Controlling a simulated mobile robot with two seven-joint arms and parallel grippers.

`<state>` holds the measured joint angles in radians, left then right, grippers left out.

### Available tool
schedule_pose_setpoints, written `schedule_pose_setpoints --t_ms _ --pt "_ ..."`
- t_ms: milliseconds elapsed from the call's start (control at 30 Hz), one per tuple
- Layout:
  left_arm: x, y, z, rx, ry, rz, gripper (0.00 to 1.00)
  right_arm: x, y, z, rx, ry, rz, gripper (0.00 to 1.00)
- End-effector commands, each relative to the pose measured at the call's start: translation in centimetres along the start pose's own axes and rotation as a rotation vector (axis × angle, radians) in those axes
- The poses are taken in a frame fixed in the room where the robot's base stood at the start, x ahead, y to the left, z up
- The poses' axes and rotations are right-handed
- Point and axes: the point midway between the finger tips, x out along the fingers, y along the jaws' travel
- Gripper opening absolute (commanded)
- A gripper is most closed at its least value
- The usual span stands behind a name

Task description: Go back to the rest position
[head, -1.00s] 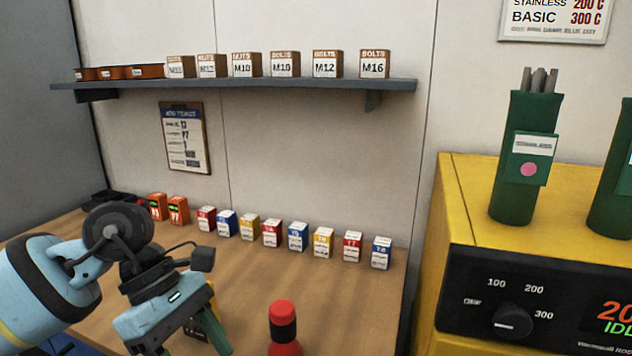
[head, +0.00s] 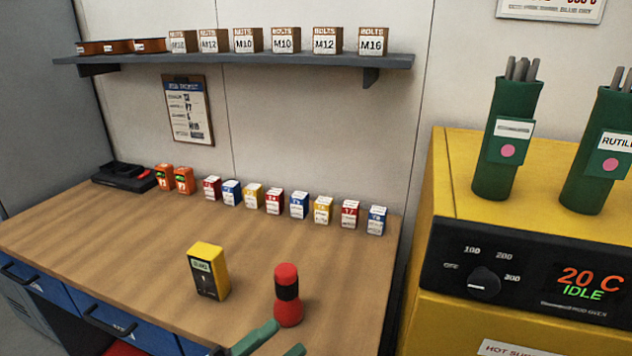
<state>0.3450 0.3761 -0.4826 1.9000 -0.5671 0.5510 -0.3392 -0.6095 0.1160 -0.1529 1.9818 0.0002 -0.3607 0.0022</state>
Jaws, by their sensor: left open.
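My left gripper (head: 274,345) shows only as two green fingertips at the bottom edge of the head view. The fingers are apart with nothing seen between them. They are just in front of and below a red and black flashlight-like object (head: 287,297) that stands upright on the wooden bench (head: 130,235). The rest of my left arm is out of the picture. My right gripper is not in view.
A yellow meter (head: 208,272) stands on the bench, left of the red object. Small boxes (head: 274,201) line the back. A yellow oven (head: 452,200) bearing green rod holders (head: 507,150) is at right.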

Motion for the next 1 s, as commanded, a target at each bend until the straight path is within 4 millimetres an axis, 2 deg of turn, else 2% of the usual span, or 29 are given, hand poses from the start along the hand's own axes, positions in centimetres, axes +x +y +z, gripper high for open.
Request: schedule_pose_setpoints --t_ms 200,367,467,600,700,833,1000 --pt "-7.2 4.7 2.2 -0.397 -0.451 0.014 0.6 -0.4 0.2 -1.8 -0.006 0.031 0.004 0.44" --pt "-14.7 9.1 1.8 -0.679 -0.785 0.033 0.6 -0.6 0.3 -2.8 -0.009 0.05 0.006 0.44" --pt "-19.9 11.8 0.1 -0.849 -0.996 0.046 0.6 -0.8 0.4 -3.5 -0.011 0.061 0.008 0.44" --pt "-27.1 15.1 -3.8 -1.063 -1.274 0.061 0.6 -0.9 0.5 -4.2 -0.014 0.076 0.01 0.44" --pt "-31.0 16.5 -6.7 -1.176 -1.428 0.068 0.6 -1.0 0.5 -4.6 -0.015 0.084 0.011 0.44" --pt "-34.2 17.5 -9.5 -1.267 -1.559 0.075 0.6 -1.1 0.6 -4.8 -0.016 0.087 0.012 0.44" --pt "-35.6 17.9 -10.9 -1.309 -1.619 0.077 0.6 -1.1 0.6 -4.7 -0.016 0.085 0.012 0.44"
